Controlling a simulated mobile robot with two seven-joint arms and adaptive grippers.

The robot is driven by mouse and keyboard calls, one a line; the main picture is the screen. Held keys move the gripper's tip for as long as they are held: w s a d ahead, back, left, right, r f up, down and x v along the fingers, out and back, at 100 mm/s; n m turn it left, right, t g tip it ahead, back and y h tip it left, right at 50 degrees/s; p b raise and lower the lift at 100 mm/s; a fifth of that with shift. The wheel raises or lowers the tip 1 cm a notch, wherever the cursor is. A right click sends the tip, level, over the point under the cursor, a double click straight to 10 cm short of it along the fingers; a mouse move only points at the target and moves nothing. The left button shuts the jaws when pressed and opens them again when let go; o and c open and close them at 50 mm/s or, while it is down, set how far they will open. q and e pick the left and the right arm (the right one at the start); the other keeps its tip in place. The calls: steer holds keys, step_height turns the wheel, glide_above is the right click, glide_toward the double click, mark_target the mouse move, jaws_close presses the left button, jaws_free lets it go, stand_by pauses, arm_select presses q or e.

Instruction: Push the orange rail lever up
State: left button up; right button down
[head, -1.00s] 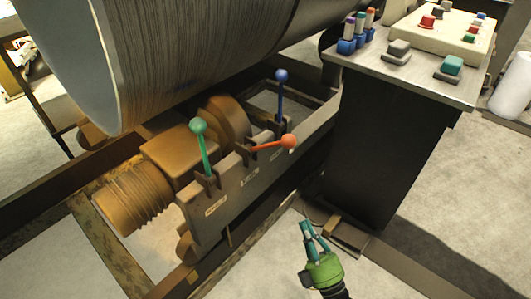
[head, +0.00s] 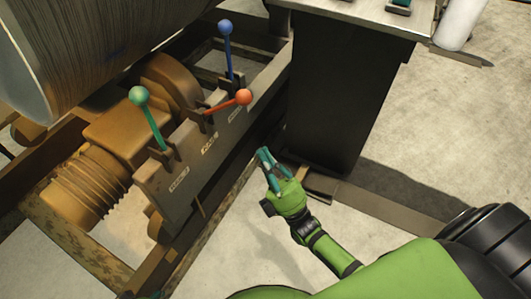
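The orange rail lever (head: 226,103) leans far over to the right, close to horizontal, with its round orange knob at the right end. It sits in a slot bracket between the green lever (head: 152,122) and the blue lever (head: 228,54), which both stand nearly upright. My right gripper (head: 264,151) is below and right of the orange knob in the picture, apart from it. Its teal fingers look close together, with nothing between them.
The levers rise from a labelled metal rail (head: 205,150) beside a brown motor housing (head: 125,125). A large steel drum (head: 110,45) is above left. A dark console pedestal (head: 335,90) stands right of the levers. Pale floor is open at right.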

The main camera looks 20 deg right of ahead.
mark_target(222, 106)
arm_select(q)
step_height(222, 106, down, 4)
steer(key=shift+s+r+p, duration=0.1)
steer(key=shift+s+p, duration=0.05)
steer(key=shift+p, duration=0.45)
arm_select(e)
steer(key=x, duration=1)
steer(key=shift+w+r, duration=0.2)
steer(key=shift+w, duration=0.05)
steer(key=shift+a, duration=0.1)
